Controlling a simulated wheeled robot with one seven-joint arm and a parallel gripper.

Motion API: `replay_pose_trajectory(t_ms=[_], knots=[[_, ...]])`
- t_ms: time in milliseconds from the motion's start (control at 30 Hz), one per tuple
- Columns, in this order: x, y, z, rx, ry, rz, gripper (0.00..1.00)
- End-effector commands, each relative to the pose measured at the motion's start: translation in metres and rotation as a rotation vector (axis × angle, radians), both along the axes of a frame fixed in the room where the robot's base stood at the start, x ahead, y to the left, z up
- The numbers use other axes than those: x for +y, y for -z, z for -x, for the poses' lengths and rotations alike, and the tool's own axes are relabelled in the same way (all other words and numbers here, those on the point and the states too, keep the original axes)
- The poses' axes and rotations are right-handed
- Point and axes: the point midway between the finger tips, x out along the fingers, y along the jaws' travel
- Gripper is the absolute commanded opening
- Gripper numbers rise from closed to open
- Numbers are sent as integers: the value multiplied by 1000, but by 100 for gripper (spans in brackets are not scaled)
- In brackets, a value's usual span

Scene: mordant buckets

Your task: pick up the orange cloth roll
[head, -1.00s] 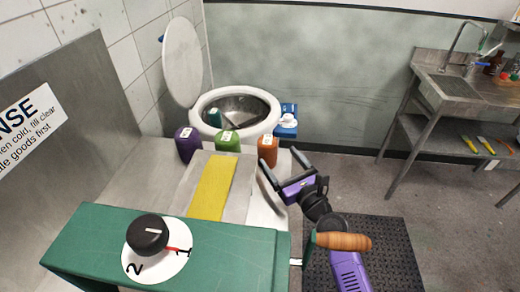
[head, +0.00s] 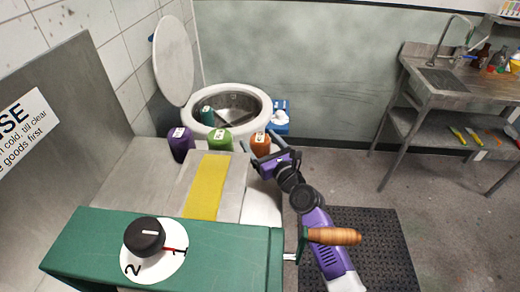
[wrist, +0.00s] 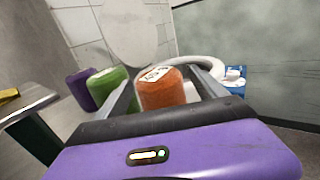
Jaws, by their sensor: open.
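The orange cloth roll (head: 260,142) stands upright at the right end of a row of rolls in front of the round white drum. It has a white label on top. In the wrist view the orange roll (wrist: 167,90) sits between the two fingers of my open gripper (wrist: 165,88), near their tips. In the head view my gripper (head: 261,148) is at the roll's near side, and its fingers partly cover the roll. I cannot tell whether the fingers touch it. The roll's lower part is hidden in the head view.
A green roll (head: 219,140) stands left of the orange one, with a purple roll (head: 181,144) beyond it. The white drum (head: 264,102) has its lid raised. A blue box (head: 281,128) is right of the drum. A green wringer housing (head: 210,243) with a wooden handle (head: 333,236) is nearer me.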

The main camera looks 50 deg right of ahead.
Motion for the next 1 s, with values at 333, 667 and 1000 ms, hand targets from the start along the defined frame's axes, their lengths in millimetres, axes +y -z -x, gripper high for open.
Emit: replay_pose_trajectory(t_ms=[333,667,1000], knots=[[0,0,1,0,0,0,34],[0,-1,1,-1,0,0,10],[0,-44,0,-1,0,3,10]])
